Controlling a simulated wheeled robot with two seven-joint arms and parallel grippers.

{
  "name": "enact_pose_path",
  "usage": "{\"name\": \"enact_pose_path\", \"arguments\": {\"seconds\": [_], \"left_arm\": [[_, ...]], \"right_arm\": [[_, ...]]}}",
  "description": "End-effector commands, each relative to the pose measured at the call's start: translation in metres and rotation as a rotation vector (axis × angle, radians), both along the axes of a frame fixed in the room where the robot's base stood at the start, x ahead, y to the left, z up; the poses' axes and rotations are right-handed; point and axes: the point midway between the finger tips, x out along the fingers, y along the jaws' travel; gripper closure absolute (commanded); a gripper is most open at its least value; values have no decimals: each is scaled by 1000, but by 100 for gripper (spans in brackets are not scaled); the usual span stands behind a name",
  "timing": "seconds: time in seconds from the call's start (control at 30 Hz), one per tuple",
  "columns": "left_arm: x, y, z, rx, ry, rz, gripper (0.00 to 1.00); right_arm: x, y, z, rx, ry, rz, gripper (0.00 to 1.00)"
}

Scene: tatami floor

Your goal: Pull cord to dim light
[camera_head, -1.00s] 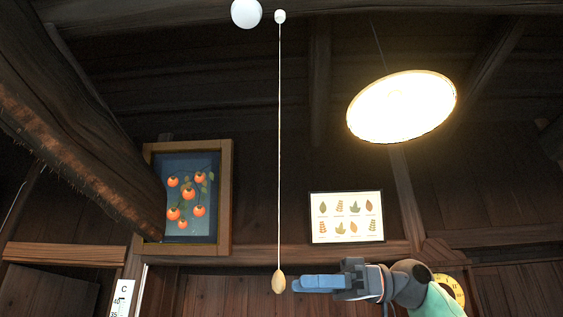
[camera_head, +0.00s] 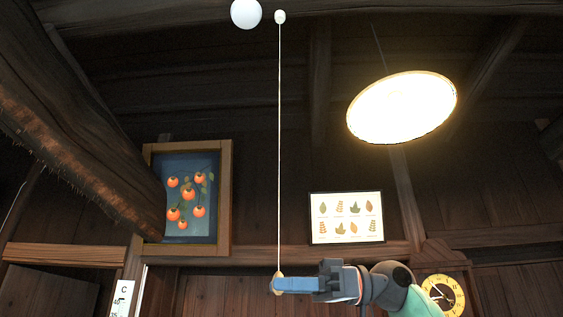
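The thin white cord (camera_head: 279,140) hangs straight down from a small white fitting (camera_head: 280,17) near the top. The wooden knob (camera_head: 279,275) is at its lower end and is mostly hidden behind my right gripper's blue fingers. My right gripper (camera_head: 277,285) reaches in from the lower right with its fingertips at the knob. From this side I cannot tell whether the fingers are closed on it. The lamp (camera_head: 402,107) hangs at the upper right and glows bright warm white. My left gripper is not in view.
A thick dark beam (camera_head: 80,130) slants down on the left. A framed persimmon picture (camera_head: 226,200) and a leaf chart (camera_head: 346,217) are on the back wall. A yellow clock (camera_head: 457,296) and a white thermometer (camera_head: 122,299) show low down. A white ball (camera_head: 245,13) is beside the cord's fitting.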

Motion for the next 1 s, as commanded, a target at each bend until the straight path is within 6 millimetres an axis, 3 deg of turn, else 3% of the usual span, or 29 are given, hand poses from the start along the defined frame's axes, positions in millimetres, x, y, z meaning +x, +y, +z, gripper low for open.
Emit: {"name": "enact_pose_path", "arguments": {"seconds": [0.8,1.0], "left_arm": [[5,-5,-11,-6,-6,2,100],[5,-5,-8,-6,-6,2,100]], "right_arm": [[0,0,-24,-1,1,0,92],[0,0,-20,0,0,0,92]]}}
